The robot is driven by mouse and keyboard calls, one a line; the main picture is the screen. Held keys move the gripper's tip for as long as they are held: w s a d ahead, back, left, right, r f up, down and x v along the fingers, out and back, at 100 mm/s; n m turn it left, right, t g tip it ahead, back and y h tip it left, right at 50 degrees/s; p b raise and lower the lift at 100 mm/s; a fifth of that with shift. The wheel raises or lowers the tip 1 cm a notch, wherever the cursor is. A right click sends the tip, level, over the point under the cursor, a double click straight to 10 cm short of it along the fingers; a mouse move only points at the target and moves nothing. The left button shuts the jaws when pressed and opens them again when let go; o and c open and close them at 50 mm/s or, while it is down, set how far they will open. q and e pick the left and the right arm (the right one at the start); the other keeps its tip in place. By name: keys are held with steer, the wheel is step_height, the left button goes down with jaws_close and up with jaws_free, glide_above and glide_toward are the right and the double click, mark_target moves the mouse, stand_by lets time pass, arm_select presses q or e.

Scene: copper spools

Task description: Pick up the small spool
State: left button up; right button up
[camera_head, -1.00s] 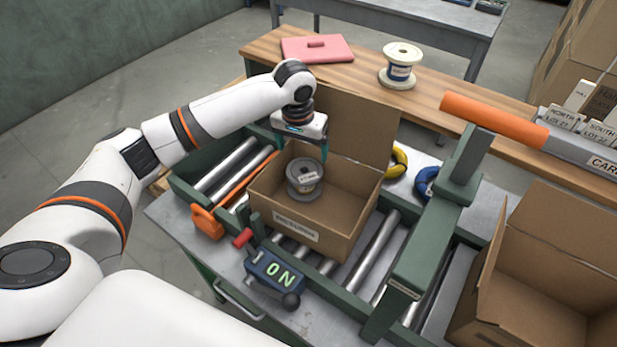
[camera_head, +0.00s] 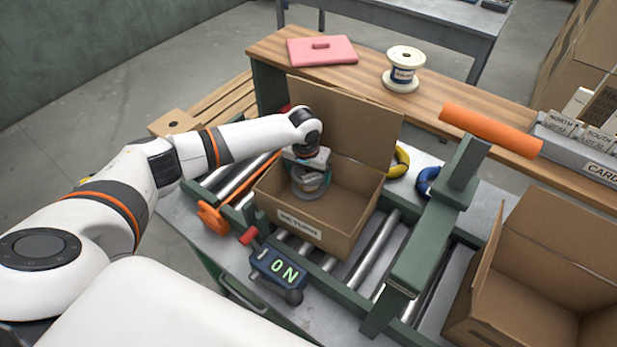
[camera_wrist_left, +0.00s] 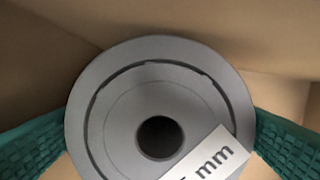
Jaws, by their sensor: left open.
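The small grey spool (camera_head: 311,183) stands in the open cardboard box on the rollers. In the left wrist view its round top (camera_wrist_left: 130,110) fills the middle, with a dark centre hole and a white label reading "mm". My left gripper (camera_head: 309,172) is down in the box at the spool. Its teal fingers show on both sides of the spool in the left wrist view (camera_wrist_left: 160,140), open around it; I cannot tell whether they touch it. The gripper hides the spool's top in the head view. My right gripper is not in view.
The cardboard box (camera_head: 300,235) has walls close around the gripper and a raised flap behind.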

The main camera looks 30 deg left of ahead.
arm_select(q)
steer(key=shift+r, duration=0.1)
steer(key=c, duration=0.8)
steer(key=shift+c, duration=0.2)
